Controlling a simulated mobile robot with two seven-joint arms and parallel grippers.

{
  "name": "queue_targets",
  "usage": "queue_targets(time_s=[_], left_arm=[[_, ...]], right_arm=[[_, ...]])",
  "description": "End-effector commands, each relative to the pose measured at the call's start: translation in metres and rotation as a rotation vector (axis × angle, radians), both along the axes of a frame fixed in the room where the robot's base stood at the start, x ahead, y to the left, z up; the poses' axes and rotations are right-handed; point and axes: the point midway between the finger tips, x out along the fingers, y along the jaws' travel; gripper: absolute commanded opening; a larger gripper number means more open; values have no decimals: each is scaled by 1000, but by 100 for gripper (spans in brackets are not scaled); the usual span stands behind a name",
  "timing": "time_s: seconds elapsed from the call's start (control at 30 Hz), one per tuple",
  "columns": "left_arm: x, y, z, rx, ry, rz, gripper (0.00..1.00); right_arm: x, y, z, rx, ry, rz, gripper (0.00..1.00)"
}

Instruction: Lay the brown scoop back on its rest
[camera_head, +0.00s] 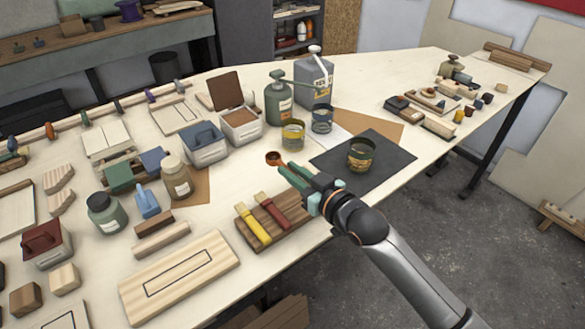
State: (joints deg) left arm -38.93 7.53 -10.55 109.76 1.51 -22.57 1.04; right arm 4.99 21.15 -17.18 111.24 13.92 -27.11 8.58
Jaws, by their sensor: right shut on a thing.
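The brown scoop's round bowl (273,158) shows just beyond the tips of my right gripper (292,174). My right gripper is shut on the scoop, above the light tabletop, and hides most of its handle. A wooden rack (290,231), which looks like the rest, lies at the front edge of the table, below and left of my right gripper. A yellow-handled tool (253,225) and a red-handled tool (273,209) lie on it side by side. Bare wood shows on the rack to the right of the red handle. My left gripper is not in view.
A dark mat (385,161) with an open tin (361,154) lies right of my gripper. Two more tins (293,135) (322,119), a green can (279,104) and a grey can (314,80) stand behind.

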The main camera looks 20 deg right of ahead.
Motion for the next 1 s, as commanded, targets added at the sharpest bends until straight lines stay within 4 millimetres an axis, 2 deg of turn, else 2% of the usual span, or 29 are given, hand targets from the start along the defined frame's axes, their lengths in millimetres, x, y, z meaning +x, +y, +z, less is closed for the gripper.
queue_targets(time_s=[0.03, 0.63, 1.0], left_arm=[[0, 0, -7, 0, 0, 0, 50], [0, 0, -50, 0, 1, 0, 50], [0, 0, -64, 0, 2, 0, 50]], right_arm=[[0, 0, -7, 0, -1, 0, 0], [0, 0, -42, 1, -2, 0, 0], [0, 0, -66, 1, 0, 0, 0]])
